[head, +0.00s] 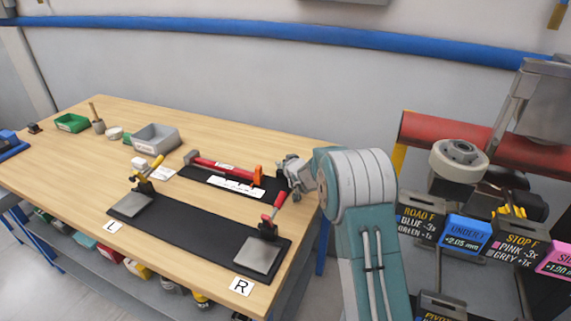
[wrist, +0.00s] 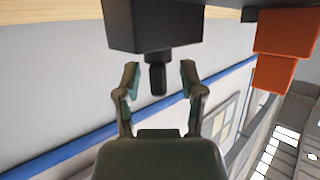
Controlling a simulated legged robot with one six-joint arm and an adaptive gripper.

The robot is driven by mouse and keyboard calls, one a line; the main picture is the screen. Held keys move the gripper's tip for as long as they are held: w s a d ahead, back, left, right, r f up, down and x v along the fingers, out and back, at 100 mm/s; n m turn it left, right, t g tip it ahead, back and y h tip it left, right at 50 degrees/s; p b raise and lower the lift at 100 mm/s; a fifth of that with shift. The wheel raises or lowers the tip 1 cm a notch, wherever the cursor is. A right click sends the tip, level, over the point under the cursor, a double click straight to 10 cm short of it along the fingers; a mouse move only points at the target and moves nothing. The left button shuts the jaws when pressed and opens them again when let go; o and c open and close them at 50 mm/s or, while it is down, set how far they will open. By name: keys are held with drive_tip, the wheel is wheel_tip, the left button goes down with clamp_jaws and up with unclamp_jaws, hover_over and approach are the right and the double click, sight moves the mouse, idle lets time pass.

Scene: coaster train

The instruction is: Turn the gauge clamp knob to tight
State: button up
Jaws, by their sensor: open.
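In the wrist view a black block (wrist: 153,25) hangs in at the top, with a small dark knob-like stem (wrist: 157,76) pointing toward my palm. It looks like the clamp knob, but no tight mark is readable. My gripper (wrist: 160,72) is open, one finger on each side of the stem, with visible gaps in the picture; contact cannot be confirmed. In the head view my gripper (head: 284,168) is at the right end of the red gauge bar (head: 223,171), near its orange part (head: 258,176). An orange block (wrist: 285,48) also shows in the wrist view. The knob is hidden in the head view.
The wooden table (head: 75,135) carries a black mat (head: 190,232) with two toggle clamps, the right one (head: 268,228) with a red handle close to my gripper. A grey bin (head: 157,137) and green bin (head: 72,122) stand farther left. Labelled boxes (head: 465,236) are at right.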

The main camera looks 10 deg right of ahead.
drive_tip(key=v, duration=1.1)
drive_tip(key=shift+s, duration=0.45)
